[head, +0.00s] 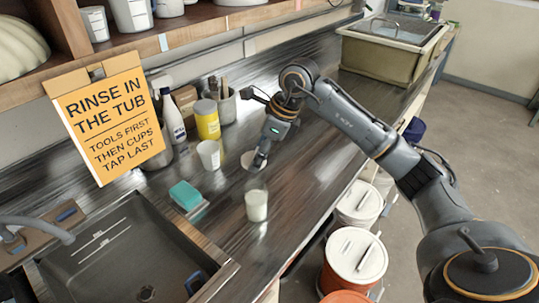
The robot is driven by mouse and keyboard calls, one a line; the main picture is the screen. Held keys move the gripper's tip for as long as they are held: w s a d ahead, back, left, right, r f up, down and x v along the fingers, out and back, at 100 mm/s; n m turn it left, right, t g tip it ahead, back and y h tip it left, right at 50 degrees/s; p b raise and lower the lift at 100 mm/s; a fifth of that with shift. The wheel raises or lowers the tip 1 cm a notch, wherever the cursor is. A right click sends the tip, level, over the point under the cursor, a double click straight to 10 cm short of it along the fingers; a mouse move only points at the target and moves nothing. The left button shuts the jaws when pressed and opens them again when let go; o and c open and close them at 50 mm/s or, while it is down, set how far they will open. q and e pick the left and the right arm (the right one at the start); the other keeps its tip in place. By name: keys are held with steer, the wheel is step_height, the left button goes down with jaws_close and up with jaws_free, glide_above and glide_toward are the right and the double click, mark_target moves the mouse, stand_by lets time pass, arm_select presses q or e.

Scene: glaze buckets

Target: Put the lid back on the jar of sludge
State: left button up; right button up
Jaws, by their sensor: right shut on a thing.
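A small clear jar (257,206) with pale, milky contents stands upright on the dark counter near its front edge; its top looks open. My left gripper is not in view.
A teal sponge (186,195) and a white cup (209,154) are left of the jar. A yellow tub (207,120) and a bottle (173,117) stand behind. The sink (125,250) is front left. Lidded buckets (355,255) stand below the counter edge. Counter right of the jar is clear.

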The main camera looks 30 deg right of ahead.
step_height(320, 180, down, 6)
steer(key=b, duration=0.4)
steer(key=shift+f, duration=0.2)
steer(key=shift+f+b, duration=0.8)
steer(key=shift+b, duration=0.5)
stand_by(2.0)
stand_by(0.3)
steer(key=o, duration=0.9)
steer(key=shift+o, duration=0.5)
steer(key=shift+o, duration=1.3)
steer(key=shift+r, duration=0.1)
